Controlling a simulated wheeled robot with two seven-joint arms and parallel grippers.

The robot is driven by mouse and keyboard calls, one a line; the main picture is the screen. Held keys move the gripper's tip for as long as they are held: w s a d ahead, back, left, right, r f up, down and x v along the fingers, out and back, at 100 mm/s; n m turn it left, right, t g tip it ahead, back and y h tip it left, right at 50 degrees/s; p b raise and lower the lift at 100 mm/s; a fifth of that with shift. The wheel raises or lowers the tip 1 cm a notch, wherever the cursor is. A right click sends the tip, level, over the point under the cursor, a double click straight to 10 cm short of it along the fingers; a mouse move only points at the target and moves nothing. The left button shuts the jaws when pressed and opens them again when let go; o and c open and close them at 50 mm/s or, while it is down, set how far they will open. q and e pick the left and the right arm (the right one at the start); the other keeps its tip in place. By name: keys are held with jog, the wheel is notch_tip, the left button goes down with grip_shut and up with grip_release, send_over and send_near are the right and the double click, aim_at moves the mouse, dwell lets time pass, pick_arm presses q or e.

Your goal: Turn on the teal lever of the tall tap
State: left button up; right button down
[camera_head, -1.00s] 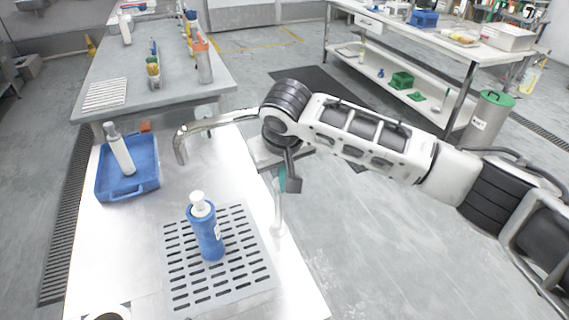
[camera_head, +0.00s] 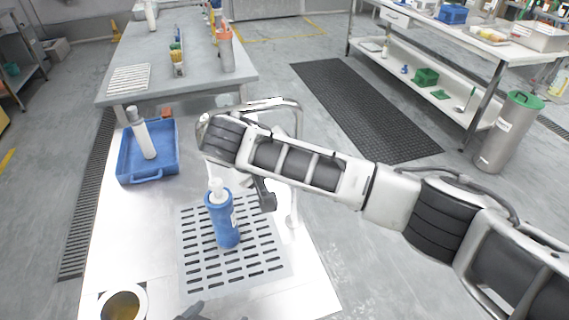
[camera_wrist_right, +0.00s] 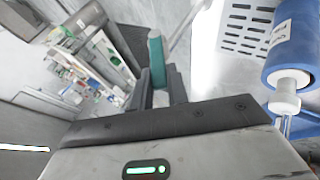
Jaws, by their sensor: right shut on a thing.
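The teal lever (camera_wrist_right: 157,62) shows in the right wrist view, between the fingers of my right gripper (camera_wrist_right: 160,88). The gripper is shut on it. In the head view, my right gripper (camera_head: 266,196) hangs below the wrist, just behind and right of the blue bottle, and the teal lever is hidden there. A pale upright post (camera_head: 293,214) stands right of the gripper. A curved metal pipe (camera_head: 272,103) shows behind my wrist; the arm hides how it joins the tap. Dark tips at the bottom edge look like my left gripper (camera_head: 190,312); their opening is unclear.
A blue pump bottle (camera_head: 224,222) stands upright on the slotted grey drain plate (camera_head: 190,285), close to my right gripper. A blue tray (camera_head: 172,135) holds a white bottle. A round container with brown contents (camera_head: 123,303) is front left. A grey table (camera_head: 190,85) stands behind.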

jog(key=c, duration=1.4)
grip_release()
jog(key=shift+o, duration=0.2)
jog(key=v, duration=1.6)
